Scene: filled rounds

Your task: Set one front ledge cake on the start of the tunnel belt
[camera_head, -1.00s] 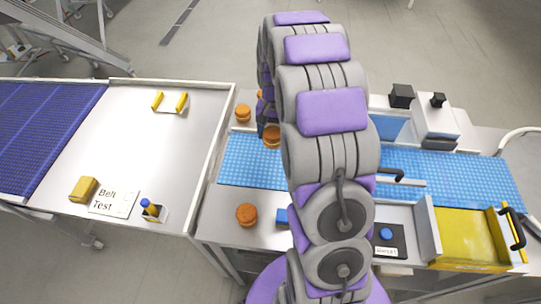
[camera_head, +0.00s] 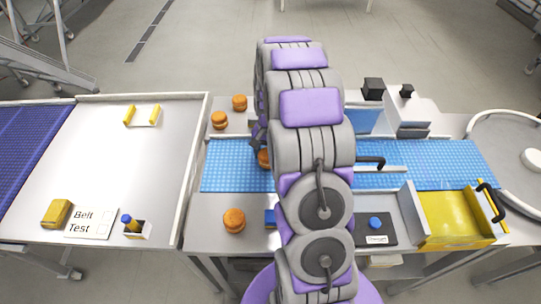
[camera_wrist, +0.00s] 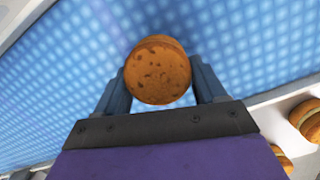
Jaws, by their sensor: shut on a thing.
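My gripper (camera_wrist: 158,88) is shut on a round orange-brown filled cake (camera_wrist: 158,68), which sits between its two fingers over the blue belt (camera_wrist: 60,75). I cannot tell whether the cake touches the belt. In the head view the held cake (camera_head: 264,158) shows partly behind my arm, over the left part of the blue belt (camera_head: 232,172). One cake (camera_head: 234,220) sits on the front ledge (camera_head: 205,225), left of a blue block (camera_head: 270,218). Two cakes, one at the left (camera_head: 219,120) and one at the right (camera_head: 239,103), are on the back ledge.
A yellow tray (camera_head: 455,217) and a machine with black knobs (camera_head: 405,115) stand right. My arm hides the belt's middle.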

